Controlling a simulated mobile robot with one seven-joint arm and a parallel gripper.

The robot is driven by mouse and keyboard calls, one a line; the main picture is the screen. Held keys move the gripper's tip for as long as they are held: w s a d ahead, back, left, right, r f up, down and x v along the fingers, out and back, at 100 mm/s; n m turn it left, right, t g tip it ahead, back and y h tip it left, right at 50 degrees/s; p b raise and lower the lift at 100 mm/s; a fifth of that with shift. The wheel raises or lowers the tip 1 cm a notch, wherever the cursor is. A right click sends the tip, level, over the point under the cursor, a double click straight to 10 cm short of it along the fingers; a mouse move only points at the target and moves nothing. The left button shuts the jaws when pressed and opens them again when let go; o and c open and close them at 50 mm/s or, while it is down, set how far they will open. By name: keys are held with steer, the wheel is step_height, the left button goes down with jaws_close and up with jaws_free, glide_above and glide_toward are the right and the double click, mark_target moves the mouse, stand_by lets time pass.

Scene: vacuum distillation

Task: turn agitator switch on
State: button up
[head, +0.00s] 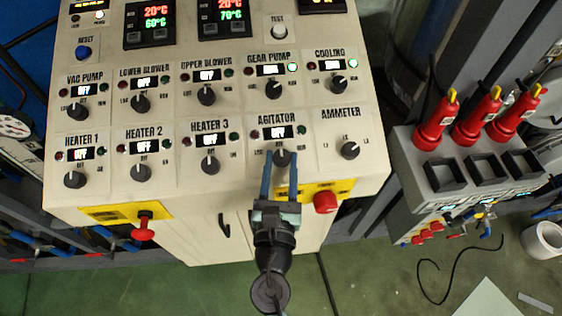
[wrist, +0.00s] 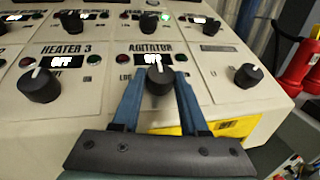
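The agitator switch is a black round knob (head: 282,157) on the sloped control panel, under the AGITATOR label. Its white mark points up. The small agitator display (head: 278,132) above it reads OFF, and the lamps beside it look dim. My gripper (head: 281,162) reaches up from the panel's front with its two blue fingers on either side of this knob. In the wrist view the knob (wrist: 158,80) sits between the fingertips (wrist: 158,76). The fingers are apart, with narrow gaps beside the knob; I cannot tell if either touches it.
The Heater 3 knob (head: 210,165) is to the left and the ammeter knob (head: 350,150) to the right. A red emergency button (head: 326,202) on a yellow plate is just below right. The gear pump knob (head: 273,90) is above; its green lamp is lit.

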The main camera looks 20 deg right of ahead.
jaws_close()
steer(key=shift+a+m+h, duration=0.1)
steer(key=shift+m+h, duration=0.3)
steer(key=m+g+h, duration=0.3)
steer(key=m, duration=0.1)
steer(key=shift+w+a+r+g+p, duration=0.15)
steer(key=shift+w+a+g+p, duration=0.05)
steer(key=shift+w+g+p, duration=0.1)
steer(key=m+g+h, duration=0.2)
steer(key=m+g, duration=0.1)
steer(key=shift+w+a, duration=0.15)
steer(key=m+g, duration=0.1)
steer(key=m+g+h, duration=0.1)
steer(key=m+g, duration=0.1)
steer(key=shift+w+r+g, duration=0.1)
steer(key=shift+w+g, duration=0.05)
steer(key=shift+g, duration=0.15)
steer(key=shift+w+m+g, duration=0.1)
steer(key=shift+m+g, duration=1.6)
steer(key=shift+g, duration=0.3)
